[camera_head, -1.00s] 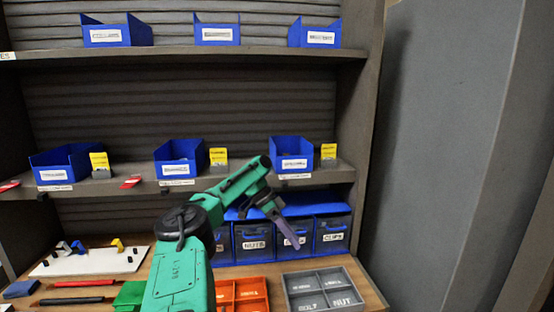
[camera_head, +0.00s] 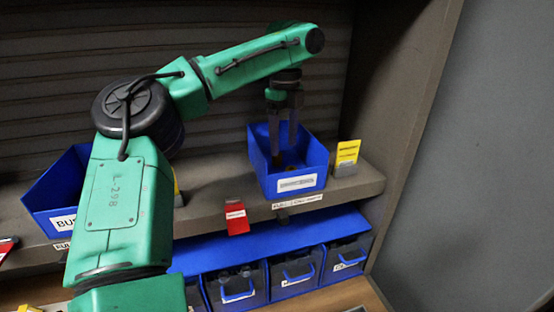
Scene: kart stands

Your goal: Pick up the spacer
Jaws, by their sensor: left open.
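My left gripper (camera_head: 282,148) points straight down into the blue bin (camera_head: 317,168) at the right end of the shelf. Its two fingers are apart, with their tips inside the bin's walls. Small brownish pieces (camera_head: 291,168) show dimly in the bin, below and around the fingertips. I cannot tell which piece is a spacer, or whether the fingers touch one. The bin's white front label is too blurred to read. My right gripper is not in view.
Another blue bin (camera_head: 48,196) stands at left, partly behind my left arm. A yellow card (camera_head: 347,152) stands right of the bin, and a red tag (camera_head: 236,217) hangs on the shelf edge. Blue drawers (camera_head: 295,272) sit below. The cabinet's side wall (camera_head: 415,130) is at right.

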